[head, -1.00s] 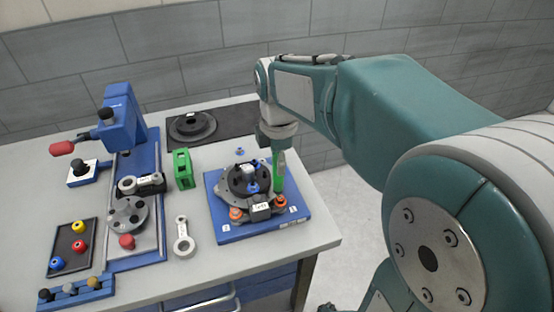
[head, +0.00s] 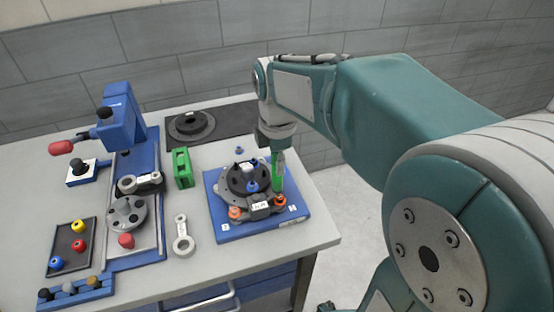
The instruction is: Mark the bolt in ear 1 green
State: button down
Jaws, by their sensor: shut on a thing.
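A dark round chassis part (head: 243,180) sits on the blue fixture plate (head: 233,232) at the right of the bench. Orange bolts show at its front ears, one at the left (head: 235,212) and one at the right (head: 280,201). A blue-topped piece (head: 252,186) stands near its middle. My gripper (head: 278,150) points down over the right side of the fixture, shut on a green marker (head: 277,178). The marker is upright, its lower end close to the right orange bolt; I cannot tell whether they touch. The ear labels are too small to read.
A green block (head: 182,168) stands left of the fixture, with a grey link (head: 183,236) in front of it. A blue press (head: 122,125) and a dark tray (head: 72,247) with coloured pieces are at the left. A black disc (head: 191,126) lies behind.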

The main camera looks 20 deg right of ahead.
jog(key=shift+f, duration=0.5)
jog(key=shift+d, duration=0.5)
dwell(0.8)
jog(key=shift+a+f, duration=0.1)
jog(key=shift+a, duration=0.4)
dwell(0.4)
jog(key=shift+r, duration=3.05)
